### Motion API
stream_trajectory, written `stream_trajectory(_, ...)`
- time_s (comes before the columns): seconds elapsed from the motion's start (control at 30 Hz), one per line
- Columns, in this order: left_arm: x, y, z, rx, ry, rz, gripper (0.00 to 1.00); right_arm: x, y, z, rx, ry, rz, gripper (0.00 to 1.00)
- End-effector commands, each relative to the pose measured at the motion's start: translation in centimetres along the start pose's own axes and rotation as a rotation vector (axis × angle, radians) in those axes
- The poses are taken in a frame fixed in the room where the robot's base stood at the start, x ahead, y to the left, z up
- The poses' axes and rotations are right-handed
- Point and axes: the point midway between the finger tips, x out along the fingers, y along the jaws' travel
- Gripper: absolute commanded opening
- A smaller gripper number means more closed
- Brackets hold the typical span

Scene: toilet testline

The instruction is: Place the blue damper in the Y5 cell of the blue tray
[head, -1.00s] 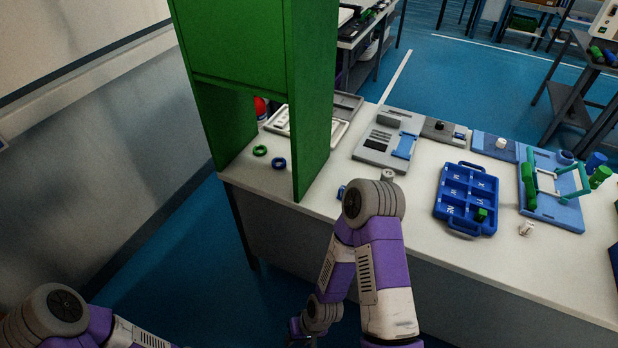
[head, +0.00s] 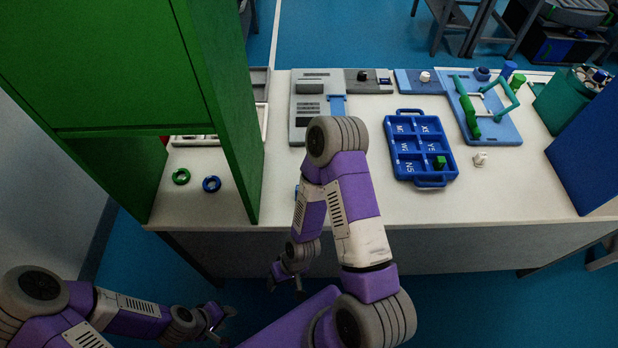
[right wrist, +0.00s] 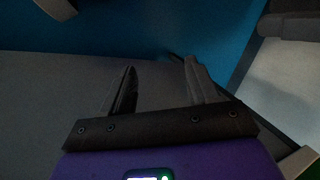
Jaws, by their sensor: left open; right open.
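The blue tray (head: 391,152) lies on the table with lettered cells. The Y5 label (head: 432,142) shows on its right side, just above a green block (head: 439,162) in the lower right cell. A blue ring (head: 211,184) lies on the left of the table; whether it is the damper I cannot tell. A small blue piece (head: 297,188) is mostly hidden behind my right arm. My right gripper (head: 285,282) hangs low in front of the table; the right wrist view shows it open and empty (right wrist: 160,85). My left gripper (head: 227,322) is open, low at the left, far from the tray.
A green cabinet (head: 235,120) stands on the table's left. A green ring (head: 181,176) lies beside the blue one. A grey panel (head: 312,88), a blue fixture (head: 495,125) and a white piece (head: 480,158) surround the tray. A blue box (head: 590,160) stands at right.

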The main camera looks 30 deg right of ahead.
Motion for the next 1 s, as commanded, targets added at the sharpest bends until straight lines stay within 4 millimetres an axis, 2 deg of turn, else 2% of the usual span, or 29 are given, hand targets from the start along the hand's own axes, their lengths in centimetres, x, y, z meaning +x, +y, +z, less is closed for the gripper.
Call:
stream_trajectory(0.07, -0.6, 0.2, 0.1, -0.001, -0.001, 0.000, 0.43, -1.4, -1.0, -0.4, -0.190, -0.021, -0.013, 0.60)
stream_trajectory(0.13, -1.1, 0.4, 0.1, -0.001, -0.001, 0.000, 0.43, -3.1, -1.9, -0.5, -0.452, -0.056, -0.021, 0.60)
stream_trajectory(0.23, -2.1, 0.8, 0.1, -0.001, -0.001, -0.001, 0.43, -6.5, -2.4, -0.8, -0.939, -0.132, 0.000, 0.60)
stream_trajectory(0.4, -3.6, 1.3, 0.2, -0.001, -0.001, -0.001, 0.43, -13.3, -0.5, -3.1, -1.769, -0.346, 0.149, 0.60)
stream_trajectory(0.5, -4.2, 1.5, 0.2, -0.001, -0.001, -0.001, 0.43, -17.2, 0.9, -5.6, -2.119, -0.495, 0.274, 0.60)
stream_trajectory(0.6, -4.1, 1.5, 0.2, -0.001, 0.000, -0.001, 0.43, -20.3, 2.0, -8.8, -2.331, -0.576, 0.409, 0.60)
stream_trajectory(0.7, -3.7, 1.3, 0.2, -0.001, -0.001, -0.001, 0.43, -22.7, 2.8, -11.9, -2.439, -0.588, 0.537, 0.60)
stream_trajectory(0.8, -3.5, 1.3, 0.2, -0.001, -0.001, 0.000, 0.43, -24.5, 3.2, -13.8, -2.502, -0.602, 0.629, 0.60)
stream_trajectory(0.9, -3.3, 1.2, 0.2, -0.001, -0.001, 0.000, 0.43, -24.9, 3.5, -14.8, -2.534, -0.615, 0.670, 0.60)
stream_trajectory(1.0, -2.8, 1.0, 0.1, -0.001, -0.001, 0.000, 0.43, -24.2, 4.1, -15.3, -2.538, -0.617, 0.676, 0.60)
